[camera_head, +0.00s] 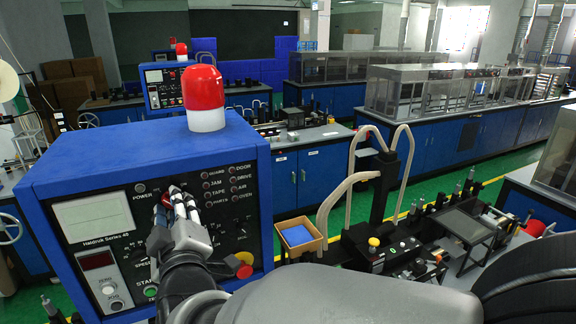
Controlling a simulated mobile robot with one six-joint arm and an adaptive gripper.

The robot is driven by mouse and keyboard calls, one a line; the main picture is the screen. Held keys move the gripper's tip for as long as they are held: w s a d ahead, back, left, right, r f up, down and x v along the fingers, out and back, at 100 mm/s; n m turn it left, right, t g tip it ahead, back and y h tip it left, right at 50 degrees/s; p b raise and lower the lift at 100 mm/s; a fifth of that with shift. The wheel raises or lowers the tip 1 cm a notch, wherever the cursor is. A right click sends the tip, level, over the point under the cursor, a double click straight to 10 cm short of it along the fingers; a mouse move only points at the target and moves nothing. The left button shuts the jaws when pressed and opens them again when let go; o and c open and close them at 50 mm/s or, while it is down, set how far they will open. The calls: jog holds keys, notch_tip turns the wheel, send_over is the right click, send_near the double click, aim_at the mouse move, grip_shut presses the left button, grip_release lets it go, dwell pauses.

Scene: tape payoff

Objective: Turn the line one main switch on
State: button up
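A blue control cabinet (140,150) with a black front panel stands close in front of me on the left. Its panel carries a grey display (93,218), a power lamp, indicator lamps and a green start button (152,291). A red and yellow knob (243,265) sits at the lower right; I cannot tell whether it is the main switch. My gripper (172,196) is at the panel's middle, right of the display, and hides controls behind it. I cannot tell whether its fingers touch the panel or hold anything. No main switch label is readable.
A red beacon (203,97) stands on the cabinet. A second blue console (165,87) is behind. On the right are a machine bench with black fixtures (470,230), a cardboard box (298,236) with a blue item, and curved pale hoses. Green floor shows beyond.

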jog(key=shift+c, duration=0.6)
grip_shut()
